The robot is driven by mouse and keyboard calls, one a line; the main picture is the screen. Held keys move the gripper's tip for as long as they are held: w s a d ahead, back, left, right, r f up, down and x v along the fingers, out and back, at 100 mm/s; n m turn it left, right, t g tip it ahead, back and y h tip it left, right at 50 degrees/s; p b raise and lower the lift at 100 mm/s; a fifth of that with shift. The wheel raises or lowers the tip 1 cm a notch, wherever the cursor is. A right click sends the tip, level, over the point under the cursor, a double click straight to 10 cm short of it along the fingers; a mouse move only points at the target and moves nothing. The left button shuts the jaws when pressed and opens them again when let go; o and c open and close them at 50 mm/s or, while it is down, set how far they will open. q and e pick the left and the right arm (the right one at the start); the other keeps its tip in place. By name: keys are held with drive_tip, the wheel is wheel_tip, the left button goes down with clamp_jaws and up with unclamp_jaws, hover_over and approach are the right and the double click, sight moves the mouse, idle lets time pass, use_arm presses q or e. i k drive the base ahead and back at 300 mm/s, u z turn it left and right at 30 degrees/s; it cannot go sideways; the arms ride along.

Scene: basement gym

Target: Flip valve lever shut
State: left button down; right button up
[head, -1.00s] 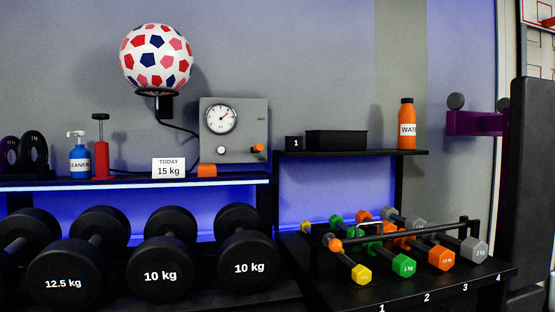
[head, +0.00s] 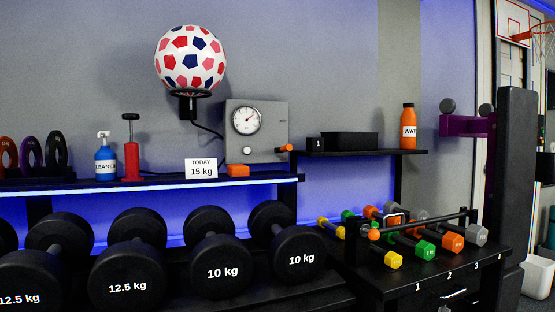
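A grey wall panel (head: 268,132) with a round white gauge (head: 246,121) is fixed to the wall above the left shelf. A small orange-tipped lever (head: 287,148) sticks out at the panel's lower right corner. It looks about level, but its exact angle is hard to tell at this size. A pale round knob (head: 248,155) sits below the gauge. A black hose runs from the panel to the ball holder (head: 188,104), which carries a red, white and blue ball (head: 190,58). Neither of my grippers is in view.
The left shelf (head: 160,183) holds a blue cleaner bottle (head: 105,160), a red hand pump (head: 131,150), a "TODAY 15 kg" card (head: 201,169) and an orange block (head: 237,170). Large dumbbells (head: 222,268) stand below. A dumbbell rack (head: 420,272) and an orange water bottle (head: 408,128) are to the right.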

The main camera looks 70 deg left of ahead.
sight(287, 148)
drive_tip(key=u, duration=1.05)
